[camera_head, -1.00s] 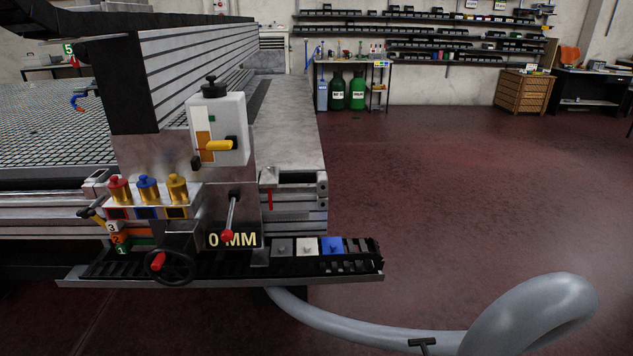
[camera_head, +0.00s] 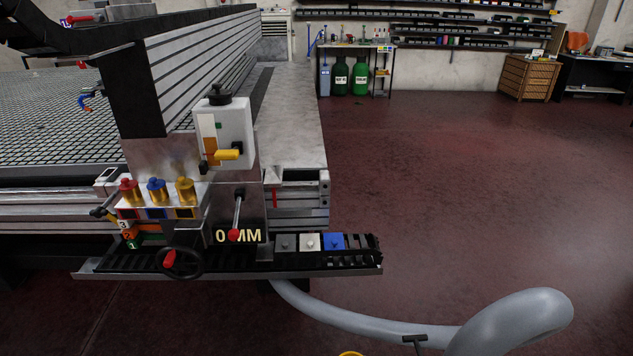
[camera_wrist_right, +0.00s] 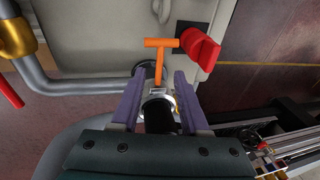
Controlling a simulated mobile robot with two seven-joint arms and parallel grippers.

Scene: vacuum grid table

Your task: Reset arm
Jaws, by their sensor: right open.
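My right gripper (camera_wrist_right: 156,92) shows in the right wrist view with its two grey-purple fingers apart. A round metal fitting with a dark cylinder (camera_wrist_right: 158,104) appears between the fingers. I cannot tell whether the fingers touch it. An orange T-shaped handle (camera_wrist_right: 161,62) stands just beyond the fingertips, with a red handle (camera_wrist_right: 198,46) to its right on a pale grey panel (camera_wrist_right: 100,35). Neither gripper shows in the head view, and my left gripper is in no frame.
The vacuum grid table (camera_head: 55,125) is at the left in the head view. Its control box (camera_head: 223,135), coloured knobs and handwheel (camera_head: 182,262) face me. A thick grey hose (camera_head: 515,325) curves across the floor at front. The red floor (camera_head: 450,190) at right is clear.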

